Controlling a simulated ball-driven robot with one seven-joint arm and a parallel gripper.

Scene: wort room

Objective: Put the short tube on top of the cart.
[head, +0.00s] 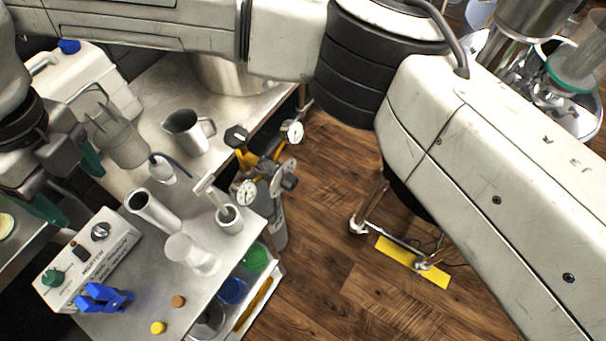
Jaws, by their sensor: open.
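A short steel tube (158,214) with a dark open end stands on the steel top of what looks like the cart (212,281), at the lower left. It appears to lean in this view, and I cannot tell whether that is perspective. My gripper (69,184) is at the left edge, with dark fingers and green pads. Its jaws are apart, nothing shows between them, and it is clear of the tube. Part of it is cut off by the frame edge.
Around the tube are a clear cylinder (192,256), a control box (88,260), a blue clamp-like item (103,298) and a T-handled piece (229,217). A pitcher (187,131) and a jug (105,85) stand behind. Gauges (247,193) border the right side. Wooden floor is open at centre.

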